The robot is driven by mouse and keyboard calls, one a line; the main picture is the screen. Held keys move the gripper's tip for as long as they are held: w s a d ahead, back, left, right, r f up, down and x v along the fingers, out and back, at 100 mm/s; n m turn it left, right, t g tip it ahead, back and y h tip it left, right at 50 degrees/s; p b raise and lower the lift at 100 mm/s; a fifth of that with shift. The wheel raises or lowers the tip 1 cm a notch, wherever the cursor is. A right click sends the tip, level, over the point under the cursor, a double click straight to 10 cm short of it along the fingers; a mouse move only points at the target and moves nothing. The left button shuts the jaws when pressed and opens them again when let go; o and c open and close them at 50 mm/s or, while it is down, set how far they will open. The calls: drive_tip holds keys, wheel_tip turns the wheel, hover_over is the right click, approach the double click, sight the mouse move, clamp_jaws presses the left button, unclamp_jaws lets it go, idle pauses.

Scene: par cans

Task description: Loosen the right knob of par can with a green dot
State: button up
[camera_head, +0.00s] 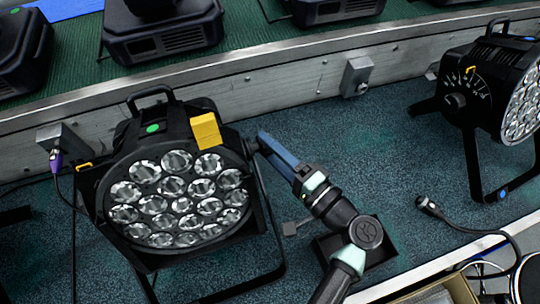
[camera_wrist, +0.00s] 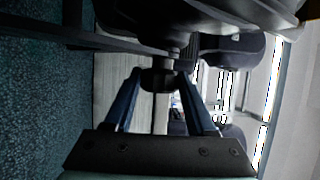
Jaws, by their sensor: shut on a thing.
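The par can with a green dot (camera_head: 153,129) stands on the blue carpet at the left of the head view, its lens face (camera_head: 178,195) turned up toward the camera. My gripper (camera_head: 263,142) reaches in from the lower right to its right side, blue fingers by the bracket. In the head view the right knob is largely hidden by the fingers. In the wrist view the dark knob (camera_wrist: 159,80) sits between the two blue fingertips of my gripper (camera_wrist: 160,77), under the can's body. The gripper is shut on this knob.
A yellow block (camera_head: 206,131) is on the can's upper rim. Another par can (camera_head: 480,90) with a blue dot on its bracket stands at the right. A metal-edged ledge (camera_head: 300,68) runs behind. A black cable connector (camera_head: 430,206) lies on the carpet at the right.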

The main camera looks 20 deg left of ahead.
drive_tip(key=shift+y+b, duration=0.5)
drive_tip(key=shift+b, duration=0.1)
drive_tip(key=o, duration=1.4)
drive_tip(key=shift+c, duration=0.2)
drive_tip(key=b+v, duration=0.1)
drive_tip(key=v, duration=1.2)
drive_tip(key=shift+b, duration=0.3)
drive_tip(key=shift+a, duration=0.1)
